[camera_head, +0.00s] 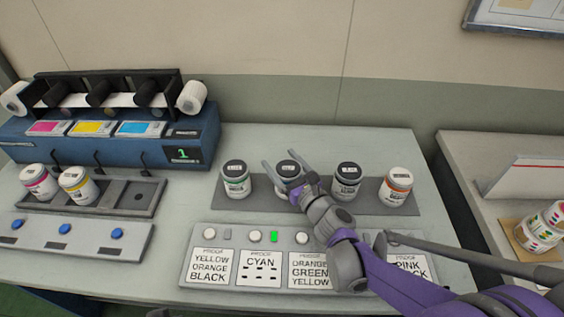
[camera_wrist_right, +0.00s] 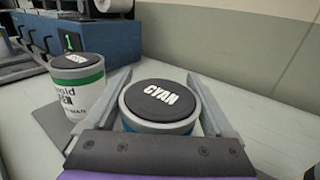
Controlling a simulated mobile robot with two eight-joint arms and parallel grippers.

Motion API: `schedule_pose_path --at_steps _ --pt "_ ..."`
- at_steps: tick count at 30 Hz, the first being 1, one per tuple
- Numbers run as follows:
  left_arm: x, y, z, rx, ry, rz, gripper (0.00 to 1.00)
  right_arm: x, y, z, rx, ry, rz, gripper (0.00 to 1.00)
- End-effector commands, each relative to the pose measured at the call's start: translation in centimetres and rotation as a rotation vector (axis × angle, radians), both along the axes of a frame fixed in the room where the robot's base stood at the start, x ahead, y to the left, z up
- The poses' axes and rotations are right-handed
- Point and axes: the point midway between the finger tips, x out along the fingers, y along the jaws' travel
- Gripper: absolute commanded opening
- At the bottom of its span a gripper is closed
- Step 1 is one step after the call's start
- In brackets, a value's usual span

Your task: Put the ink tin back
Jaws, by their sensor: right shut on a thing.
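The ink tin labelled CYAN (camera_wrist_right: 160,103), with a black lid and a blue band, sits between the fingers of my right gripper (camera_wrist_right: 160,110) in the right wrist view. In the head view my right gripper (camera_head: 288,175) is shut on this tin (camera_head: 288,167) over the dark grey mat (camera_head: 262,203). I cannot tell whether the tin touches the mat. A green-banded tin (camera_head: 236,180) stands to its left, and a black-labelled tin (camera_head: 346,181) and an orange-banded tin (camera_head: 395,187) stand to its right. My left gripper is not in view.
The blue rewinder (camera_head: 120,140) stands at the back left. Before it, a dark rack (camera_head: 139,196) holds a pink tin (camera_head: 39,182) and a yellow tin (camera_head: 78,186), with an empty place at right. A button panel with proof cards (camera_head: 213,231) lies in front of the mat.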

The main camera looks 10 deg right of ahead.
Motion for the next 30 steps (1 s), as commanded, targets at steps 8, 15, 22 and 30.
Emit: schedule_pose_path --at_steps 8,15,22,30 --pt "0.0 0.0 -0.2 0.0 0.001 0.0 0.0 0.0 0.0 -0.2 0.0 0.0 0.0 1.0" --pt "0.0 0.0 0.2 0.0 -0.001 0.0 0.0 -0.7 -0.3 0.2 -0.001 0.0 -0.002 1.0" --pt "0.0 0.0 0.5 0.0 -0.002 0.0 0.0 -5.0 -1.7 0.2 -0.001 0.0 -0.004 1.0" --pt "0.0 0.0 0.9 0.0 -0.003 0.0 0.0 -9.9 -3.3 0.2 -0.001 0.0 -0.003 1.0"
